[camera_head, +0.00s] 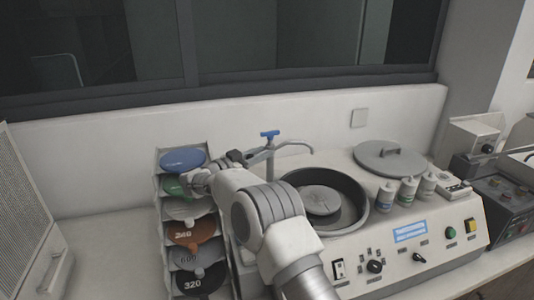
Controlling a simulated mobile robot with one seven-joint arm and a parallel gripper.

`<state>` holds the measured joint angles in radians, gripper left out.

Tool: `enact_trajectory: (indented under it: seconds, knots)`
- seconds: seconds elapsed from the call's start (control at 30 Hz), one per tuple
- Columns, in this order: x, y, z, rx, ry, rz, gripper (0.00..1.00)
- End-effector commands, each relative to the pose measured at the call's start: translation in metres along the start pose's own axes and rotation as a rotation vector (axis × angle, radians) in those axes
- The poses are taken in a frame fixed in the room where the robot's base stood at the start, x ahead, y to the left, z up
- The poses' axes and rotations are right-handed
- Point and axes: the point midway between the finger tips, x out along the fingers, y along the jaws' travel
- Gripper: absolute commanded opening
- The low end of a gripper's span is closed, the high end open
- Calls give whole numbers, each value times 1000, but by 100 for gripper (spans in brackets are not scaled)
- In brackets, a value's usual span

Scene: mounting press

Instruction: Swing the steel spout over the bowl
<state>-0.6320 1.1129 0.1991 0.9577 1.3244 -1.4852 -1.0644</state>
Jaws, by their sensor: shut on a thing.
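The steel spout (295,144) is a thin bent tube on an upright post, with a blue tap handle (270,134) on top. Its curved free end points right, and in the picture it shows just above the back rim of the bowl. The dark round bowl (361,208) is set in the white machine and has a grey disc inside. My gripper (243,157) is small in view, just left of the post, shut on a thin light part that runs to the spout. The exact contact is hard to see, and my arm hides the bowl's left front.
A rack of coloured discs (194,232) stands left, close to my arm. Several white bottles (408,190) and a grey round lid (390,160) stand on the machine right of the bowl. A control panel (410,234) is in front. A wall is behind the spout.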

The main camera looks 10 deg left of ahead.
Motion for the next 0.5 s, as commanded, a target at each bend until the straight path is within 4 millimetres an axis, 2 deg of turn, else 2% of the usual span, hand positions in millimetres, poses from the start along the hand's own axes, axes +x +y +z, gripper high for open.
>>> enact_trajectory:
  seconds: [0.03,0.4,0.43,0.5]
  knots:
    - [3,0,-6,8,9,3,0]
    - [3,0,-6,8,10,3,0]
    - [3,0,-6,8,10,3,36]
    - [2,0,-5,7,9,3,48]
